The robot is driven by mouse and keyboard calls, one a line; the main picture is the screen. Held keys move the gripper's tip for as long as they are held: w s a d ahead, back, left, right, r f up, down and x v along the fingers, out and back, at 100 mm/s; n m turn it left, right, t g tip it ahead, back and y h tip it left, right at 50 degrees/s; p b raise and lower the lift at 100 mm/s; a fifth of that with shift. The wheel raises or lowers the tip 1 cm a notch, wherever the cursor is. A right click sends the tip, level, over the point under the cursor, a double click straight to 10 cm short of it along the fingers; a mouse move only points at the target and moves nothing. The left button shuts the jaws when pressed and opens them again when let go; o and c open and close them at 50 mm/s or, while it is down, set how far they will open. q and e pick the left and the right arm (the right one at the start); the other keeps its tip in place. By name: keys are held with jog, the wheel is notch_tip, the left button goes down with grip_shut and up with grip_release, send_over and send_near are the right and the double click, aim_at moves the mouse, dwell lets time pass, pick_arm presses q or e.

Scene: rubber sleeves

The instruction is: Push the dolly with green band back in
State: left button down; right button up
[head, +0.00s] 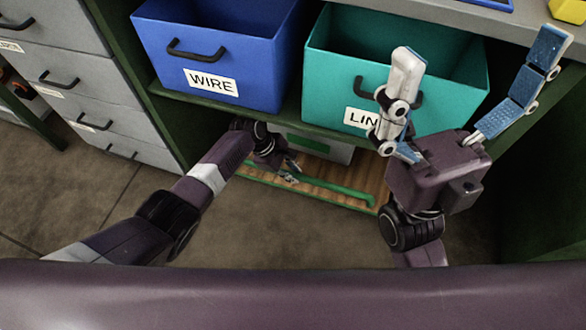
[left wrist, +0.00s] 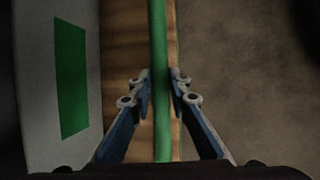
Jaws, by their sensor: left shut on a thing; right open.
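The dolly (head: 366,176) is a low wooden board with a green bar (head: 345,193) along its front edge, on the floor under the shelf. A pale box (head: 338,153) with a green panel stands on it, partly hidden by the shelf. My left gripper (head: 291,173) is shut on the green bar. In the left wrist view the bar (left wrist: 158,35) runs between its two fingers (left wrist: 162,82), with the wooden board (left wrist: 122,45) beside it. My right gripper (head: 475,62) is open and empty, raised in front of the teal bin, fingers spread wide.
A blue bin (head: 215,50) marked WIRE and a teal bin (head: 335,65), its label partly covered, sit on the green shelf above the dolly. Grey drawers (head: 100,115) stand at left. The floor (head: 290,235) in front of the dolly is bare.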

pick_arm(q)
jog(key=shift+w+a+r, duration=0.15)
jog(key=shift+w+a, duration=0.1)
jog(key=shift+w, duration=0.25)
jog(key=c, duration=1.8)
grip_release()
jog(key=shift+d, duration=0.1)
jog(key=shift+s+d, duration=0.1)
jog(key=shift+s, duration=0.1)
jog(key=shift+a+r, duration=0.3)
jog(key=shift+r, duration=0.15)
jog(key=a, duration=0.4)
jog(key=s+a, duration=0.1)
jog(key=a, duration=0.7)
jog(key=shift+s, duration=0.35)
jog(key=shift+d, duration=0.1)
